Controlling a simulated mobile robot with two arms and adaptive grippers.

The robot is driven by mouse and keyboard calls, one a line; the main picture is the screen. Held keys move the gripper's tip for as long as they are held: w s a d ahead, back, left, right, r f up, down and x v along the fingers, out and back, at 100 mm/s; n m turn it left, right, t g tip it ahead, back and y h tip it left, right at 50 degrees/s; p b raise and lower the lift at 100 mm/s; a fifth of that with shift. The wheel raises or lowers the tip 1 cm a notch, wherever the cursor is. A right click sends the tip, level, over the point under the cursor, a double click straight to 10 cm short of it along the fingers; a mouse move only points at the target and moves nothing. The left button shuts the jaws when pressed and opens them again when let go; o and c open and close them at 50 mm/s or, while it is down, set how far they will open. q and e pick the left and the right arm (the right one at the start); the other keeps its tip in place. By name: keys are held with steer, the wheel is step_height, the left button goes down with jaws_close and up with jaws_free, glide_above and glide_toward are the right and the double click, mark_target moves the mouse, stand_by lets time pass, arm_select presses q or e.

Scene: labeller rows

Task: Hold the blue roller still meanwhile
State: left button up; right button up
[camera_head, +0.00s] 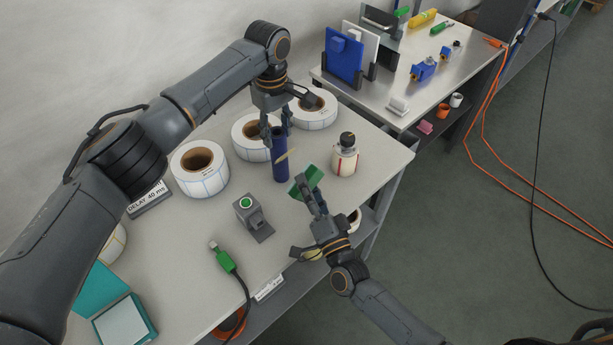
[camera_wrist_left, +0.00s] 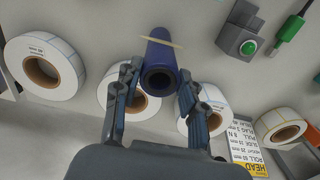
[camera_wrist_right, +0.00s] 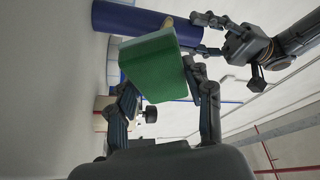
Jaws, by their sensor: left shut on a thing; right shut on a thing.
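The blue roller (camera_head: 281,167) stands upright at the table's middle right. My left gripper (camera_head: 276,135) is shut on its upper end from above. The left wrist view looks down on the roller's hollow end (camera_wrist_left: 160,78) between the two fingers. A pale tan strip (camera_head: 286,155) sticks out across the roller's side. My right gripper (camera_head: 312,203) is shut on a green pad (camera_head: 309,181) with a paler face. The pad is close to the roller's right side. In the right wrist view the pad (camera_wrist_right: 152,72) covers part of the roller (camera_wrist_right: 128,18); I cannot tell whether they touch.
Several white label rolls (camera_head: 200,170) stand behind the roller. A bottle with a black cap (camera_head: 345,157) is at its right. A grey device with a green button (camera_head: 247,205) and a green plug (camera_head: 223,257) with a cable are in front. A second table (camera_head: 400,122) stands at upper right.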

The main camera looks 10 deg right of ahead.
steer(key=shift+w+a+f+m, duration=0.1)
steer(key=shift+m, duration=0.3)
steer(key=w+a, duration=0.1)
steer(key=w, duration=0.1)
steer(key=w+a, duration=0.2)
steer(key=shift+w+a, duration=0.15)
steer(key=shift+w, duration=0.1)
step_height(320, 180, up, 4)
steer(key=shift+s+r, duration=0.1)
steer(key=f, duration=0.2)
steer(key=d, duration=0.1)
steer(key=shift+w+d+f, duration=0.1)
steer(key=shift+w+f, duration=0.3)
steer(key=shift+f, duration=0.7)
steer(key=shift+w+a, duration=0.4)
steer(key=shift+w, duration=0.1)
